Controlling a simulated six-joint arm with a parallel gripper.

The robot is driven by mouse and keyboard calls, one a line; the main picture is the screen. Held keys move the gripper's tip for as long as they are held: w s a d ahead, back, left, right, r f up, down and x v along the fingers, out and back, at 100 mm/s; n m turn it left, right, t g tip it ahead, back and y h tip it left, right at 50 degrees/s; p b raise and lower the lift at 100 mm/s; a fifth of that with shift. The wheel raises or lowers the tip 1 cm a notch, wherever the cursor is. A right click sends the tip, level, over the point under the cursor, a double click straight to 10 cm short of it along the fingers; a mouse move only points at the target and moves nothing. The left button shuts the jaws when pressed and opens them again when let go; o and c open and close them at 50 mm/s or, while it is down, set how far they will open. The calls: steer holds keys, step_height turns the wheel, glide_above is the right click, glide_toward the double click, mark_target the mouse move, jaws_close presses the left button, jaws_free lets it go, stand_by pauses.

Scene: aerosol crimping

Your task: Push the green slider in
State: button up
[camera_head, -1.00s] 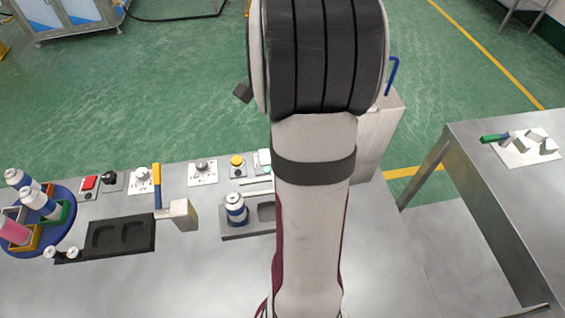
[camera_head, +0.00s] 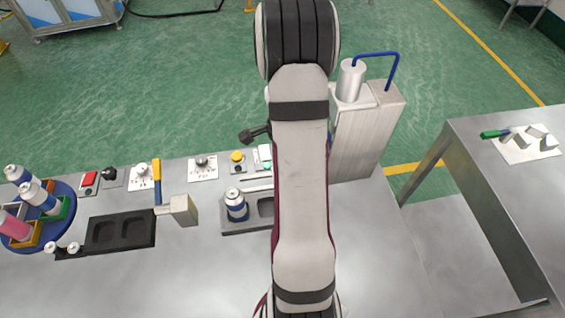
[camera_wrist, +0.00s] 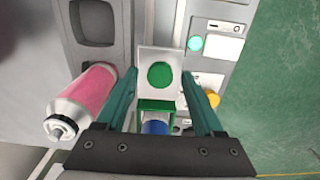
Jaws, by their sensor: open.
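In the wrist view, a white plate with a green disc (camera_wrist: 160,76) shows between the fingers of my gripper (camera_wrist: 161,88). A green square frame (camera_wrist: 157,105) lies just below it, with a blue part under the frame. I cannot tell which green part is the slider. My gripper is open, its two teal fingers apart on either side of these parts. I cannot tell whether they touch. In the head view my arm hides the gripper, and only a white-and-green edge (camera_head: 265,155) shows beside it.
A pink can (camera_wrist: 85,97) lies left of the fingers in the wrist view. In the head view a tall metal machine (camera_head: 362,135) stands right of my arm.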

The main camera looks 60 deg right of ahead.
jaws_close()
stand_by(0.3)
stand_by(1.1)
